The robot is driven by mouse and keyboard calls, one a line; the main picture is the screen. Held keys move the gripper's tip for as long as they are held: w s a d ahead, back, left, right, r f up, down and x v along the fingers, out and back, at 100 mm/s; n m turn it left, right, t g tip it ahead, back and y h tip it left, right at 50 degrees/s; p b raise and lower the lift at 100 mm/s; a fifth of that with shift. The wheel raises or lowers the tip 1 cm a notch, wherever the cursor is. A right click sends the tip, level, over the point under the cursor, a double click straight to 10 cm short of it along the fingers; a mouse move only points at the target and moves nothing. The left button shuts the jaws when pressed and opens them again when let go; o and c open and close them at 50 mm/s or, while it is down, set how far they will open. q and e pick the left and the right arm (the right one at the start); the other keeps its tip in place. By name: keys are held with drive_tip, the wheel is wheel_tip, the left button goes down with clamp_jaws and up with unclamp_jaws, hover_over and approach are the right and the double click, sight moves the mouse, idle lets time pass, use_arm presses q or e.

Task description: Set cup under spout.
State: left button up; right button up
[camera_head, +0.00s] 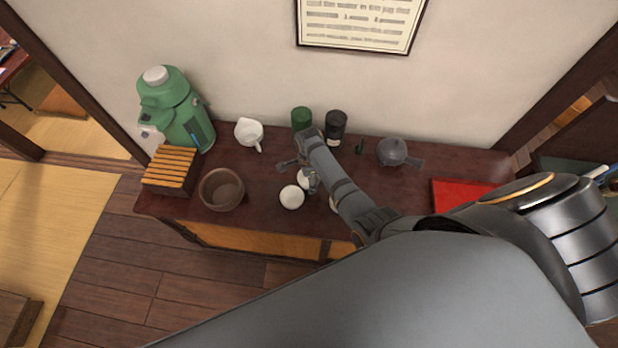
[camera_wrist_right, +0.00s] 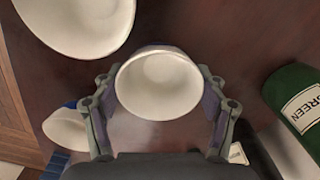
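A green vacuum jug (camera_head: 178,120) with a white lid stands at the back left of the cabinet; its spout is hard to make out. Small white cups stand in the middle: a front one (camera_head: 292,197), one at my right gripper (camera_head: 304,179), and one mostly hidden behind my arm. In the right wrist view, my right gripper (camera_wrist_right: 160,85) has its pads against both sides of a white cup (camera_wrist_right: 160,88), which is empty. Another cup (camera_wrist_right: 75,25) is at the upper left and one (camera_wrist_right: 66,127) at the lower left. My left gripper is out of view.
A brown bowl (camera_head: 221,190) and a slatted wooden box (camera_head: 171,170) stand in front of the jug. A white pitcher (camera_head: 249,132), green tin (camera_head: 301,118), black tin (camera_head: 336,126) and grey teapot (camera_head: 393,151) line the back. A red tray (camera_head: 462,194) lies right.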

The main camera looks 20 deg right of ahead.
drive_tip(key=shift+o, duration=1.4)
drive_tip(key=shift+d, duration=0.1)
wheel_tip(320, 180, up, 12)
drive_tip(key=shift+r, duration=0.2)
